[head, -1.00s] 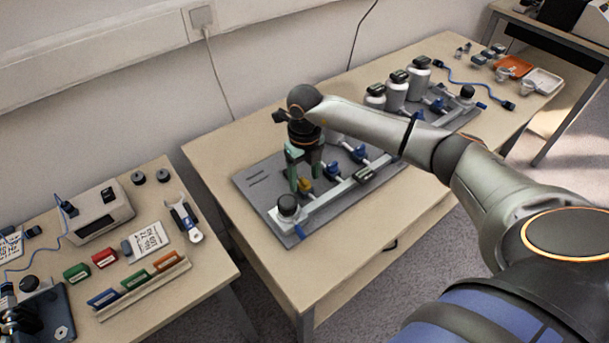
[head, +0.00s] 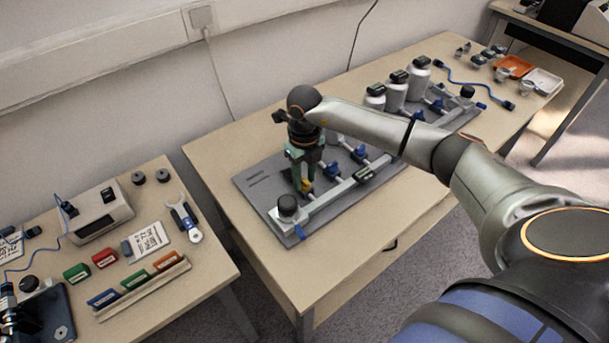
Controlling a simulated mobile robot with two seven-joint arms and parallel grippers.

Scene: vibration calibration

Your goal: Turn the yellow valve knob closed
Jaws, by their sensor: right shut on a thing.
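The yellow valve knob (head: 307,186) sits at the near-left end of the pipe assembly on the grey board (head: 262,193). My right gripper (head: 304,183) points down over it and is shut on it, with its green fingers hiding part of the knob. The knob's exact angle is too small to tell. Blue valve knobs (head: 333,170) stand along the same pipe to the right.
A black-capped fitting (head: 288,206) stands close in front of the gripper. White canisters (head: 397,89) stand farther back on the board. The left table holds a wrench (head: 185,218), a grey device (head: 100,212) and coloured blocks (head: 104,257). Bare tabletop lies left of the board.

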